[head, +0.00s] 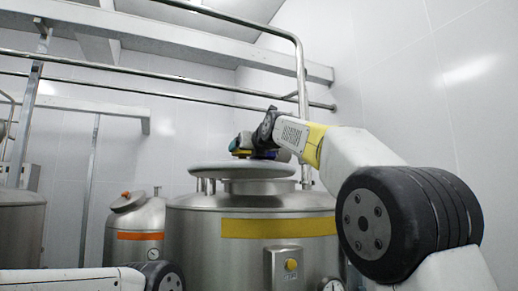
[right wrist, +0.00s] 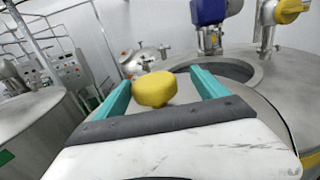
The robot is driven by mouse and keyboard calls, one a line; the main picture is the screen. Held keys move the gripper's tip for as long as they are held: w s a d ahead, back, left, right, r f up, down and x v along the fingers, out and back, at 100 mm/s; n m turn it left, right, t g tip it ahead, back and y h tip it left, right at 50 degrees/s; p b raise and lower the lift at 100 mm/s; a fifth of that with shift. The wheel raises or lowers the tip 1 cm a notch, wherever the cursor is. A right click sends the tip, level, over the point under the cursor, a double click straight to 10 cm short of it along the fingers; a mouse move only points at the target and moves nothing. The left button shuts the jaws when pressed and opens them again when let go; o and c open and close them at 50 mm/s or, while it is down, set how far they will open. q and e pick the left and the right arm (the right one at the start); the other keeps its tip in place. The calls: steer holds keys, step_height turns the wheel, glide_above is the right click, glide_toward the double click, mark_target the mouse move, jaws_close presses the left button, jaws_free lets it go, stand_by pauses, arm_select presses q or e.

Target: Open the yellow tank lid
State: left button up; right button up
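The yellow tank is a large steel tank with a yellow band (head: 278,228) in the head view. Its grey disc lid (head: 242,169) sits at the top, offset left of the round neck (head: 262,187). In the right wrist view a dark round opening (right wrist: 232,70) shows beyond the fingers. My right gripper (head: 236,146) is at the lid's top. In the right wrist view its teal fingers (right wrist: 161,77) stand apart either side of the yellow knob (right wrist: 154,89), with a gap on the right; left contact is unclear. My left gripper is out of view.
A smaller tank with an orange band (head: 135,236) stands left of the yellow tank. Another steel tank (head: 22,232) is at the far left. Overhead pipes (head: 150,96) cross the back. A blue motor (right wrist: 208,12) stands on the tank top near the opening.

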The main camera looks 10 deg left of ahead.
steer(key=v, duration=0.6)
steer(key=shift+s+a, duration=0.1)
steer(key=shift+s, duration=0.1)
steer(key=shift+s+d, duration=0.4)
steer(key=shift+d, duration=0.05)
stand_by(0.3)
